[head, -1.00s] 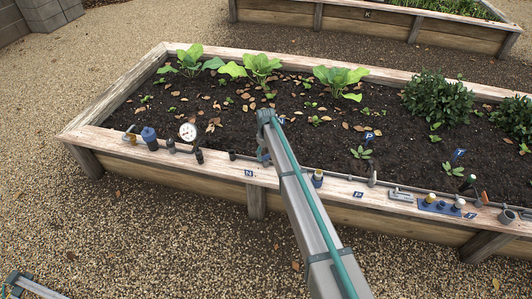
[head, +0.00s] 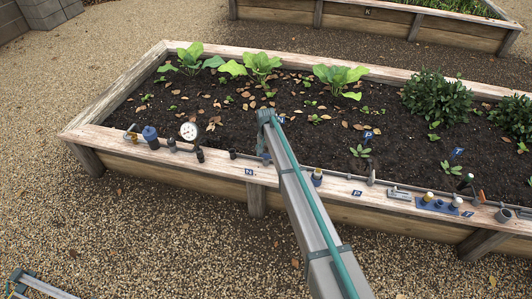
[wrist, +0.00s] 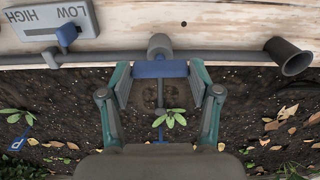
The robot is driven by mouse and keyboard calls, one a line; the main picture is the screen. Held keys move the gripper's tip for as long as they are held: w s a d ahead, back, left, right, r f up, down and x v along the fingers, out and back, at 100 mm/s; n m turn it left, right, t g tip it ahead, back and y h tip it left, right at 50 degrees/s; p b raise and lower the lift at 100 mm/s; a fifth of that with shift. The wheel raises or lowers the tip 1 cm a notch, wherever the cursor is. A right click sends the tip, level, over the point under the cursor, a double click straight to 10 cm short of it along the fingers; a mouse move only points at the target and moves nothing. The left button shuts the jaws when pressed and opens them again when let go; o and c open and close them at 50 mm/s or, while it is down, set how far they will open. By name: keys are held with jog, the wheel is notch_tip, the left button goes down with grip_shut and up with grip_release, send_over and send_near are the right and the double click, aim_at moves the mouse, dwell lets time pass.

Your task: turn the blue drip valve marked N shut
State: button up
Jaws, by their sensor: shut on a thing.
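The blue valve handle (wrist: 160,69) shows in the wrist view as a short bar lying roughly along the grey drip pipe (wrist: 215,56), with a grey round fitting behind it. My gripper (wrist: 160,78) has one finger at each end of the bar and is shut on it. In the head view a bit of blue (head: 266,157) shows at the bed's front edge, partly hidden by my arm. The N label (head: 249,172) is on the front board just left of it. My fingers are mostly hidden there.
A LOW/HIGH plate (wrist: 47,22) with a blue lever and a grey open-ended cup (wrist: 290,56) flank the handle. A pressure gauge (head: 189,131) and a blue-capped fitting (head: 151,137) stand along the rim to the left. Seedlings and leaves lie on the soil beyond.

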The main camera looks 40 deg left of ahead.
jog(key=shift+m, duration=0.3)
jog(key=o, duration=1.1)
jog(key=shift+o, duration=0.2)
jog(key=shift+r, duration=0.15)
notch_tip(320, 180, up, 12)
dwell(0.3)
